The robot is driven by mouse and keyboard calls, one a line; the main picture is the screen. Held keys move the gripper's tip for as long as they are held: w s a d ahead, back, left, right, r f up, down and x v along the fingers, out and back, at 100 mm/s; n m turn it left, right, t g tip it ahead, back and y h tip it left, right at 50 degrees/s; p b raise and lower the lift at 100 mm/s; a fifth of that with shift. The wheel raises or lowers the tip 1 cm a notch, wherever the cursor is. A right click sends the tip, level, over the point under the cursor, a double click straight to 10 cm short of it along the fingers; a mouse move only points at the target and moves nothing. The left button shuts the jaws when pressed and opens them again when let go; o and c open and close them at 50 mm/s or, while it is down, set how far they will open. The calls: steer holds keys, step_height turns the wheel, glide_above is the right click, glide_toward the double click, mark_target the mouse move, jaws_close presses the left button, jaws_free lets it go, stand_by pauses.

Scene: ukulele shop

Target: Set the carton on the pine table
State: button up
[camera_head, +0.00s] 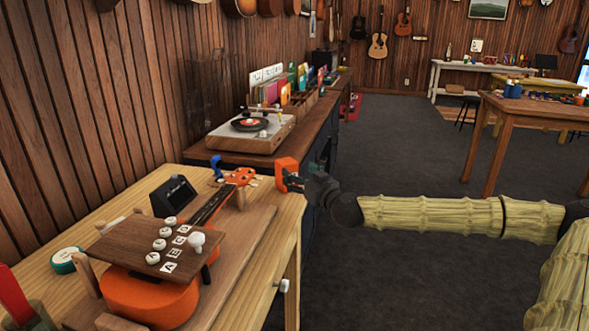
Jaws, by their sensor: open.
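A small orange box (286,168), likely the carton, is upright at the far right corner of the light wooden table (285,232), which looks like the pine table. Its base is partly hidden by my gripper, so I cannot tell for sure whether it rests on the tabletop. My gripper (292,181) is open, right at the box's lower right side, with its dark fingers pointing left. I cannot tell whether the fingers touch the box.
An orange ukulele (150,298) lies on a wooden board on the table, under a brown panel (155,243) with white knobs. A small black device (174,196) stands behind. A turntable (250,132) sits on the dark cabinet beyond. Open carpet lies right.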

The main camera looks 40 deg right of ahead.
steer(key=shift+s+a+p, duration=0.15)
steer(key=shift+s+p, duration=0.25)
steer(key=shift+s, duration=1.4)
